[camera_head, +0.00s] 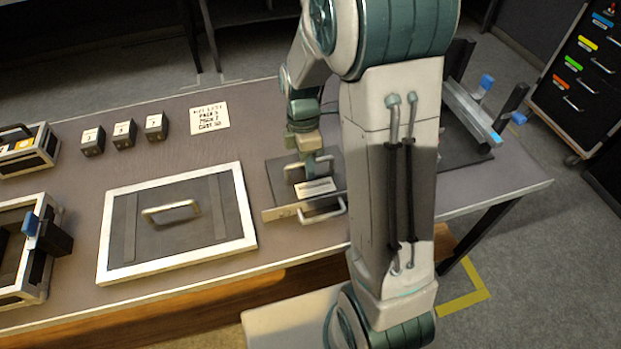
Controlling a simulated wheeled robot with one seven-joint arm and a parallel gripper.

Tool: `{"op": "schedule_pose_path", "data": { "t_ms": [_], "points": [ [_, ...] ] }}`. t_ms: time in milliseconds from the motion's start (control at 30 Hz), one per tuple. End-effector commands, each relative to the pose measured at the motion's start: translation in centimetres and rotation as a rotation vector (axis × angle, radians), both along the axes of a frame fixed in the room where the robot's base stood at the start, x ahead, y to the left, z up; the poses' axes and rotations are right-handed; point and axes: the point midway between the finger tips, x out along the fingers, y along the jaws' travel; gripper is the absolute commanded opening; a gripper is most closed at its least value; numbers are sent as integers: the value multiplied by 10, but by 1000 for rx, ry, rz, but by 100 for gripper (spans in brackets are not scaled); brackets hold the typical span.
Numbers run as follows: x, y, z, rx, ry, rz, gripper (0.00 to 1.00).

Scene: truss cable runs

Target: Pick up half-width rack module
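The half-width rack module (283,192) appears to be the dark flat box on the table, just left of my arm. It has a pale front edge with a handle, a white label and a handle on its top. My gripper (309,170) points down over the top of the module, at or just above the top handle. Its fingers are small here, and I cannot tell whether they are open or shut or whether they touch the handle. My arm hides the module's right side.
A white-framed panel (245,213) with a handle lies left of the module. Three small numbered blocks (124,134) and a paper note (209,118) lie behind it. Open cases (55,218) stand at far left. A dark fixture with blue-tipped posts (486,84) is at right. A drawer cabinet (570,75) stands beyond.

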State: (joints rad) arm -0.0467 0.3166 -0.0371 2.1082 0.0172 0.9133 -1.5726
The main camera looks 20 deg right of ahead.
Motion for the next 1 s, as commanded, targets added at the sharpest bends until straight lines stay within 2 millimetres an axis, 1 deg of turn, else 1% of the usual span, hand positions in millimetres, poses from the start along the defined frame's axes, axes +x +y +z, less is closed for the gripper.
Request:
{"op": "schedule_pose_path", "data": {
  "t_ms": [233, 333, 367, 1000],
  "points": [
    [0, 0, -4, 0, 0, -1, 32],
    [0, 0, -3, 0, 0, -1, 5],
    [0, 0, -3, 0, 0, -1, 0],
    [0, 0, -3, 0, -1, 0, 0]
  ]
}}
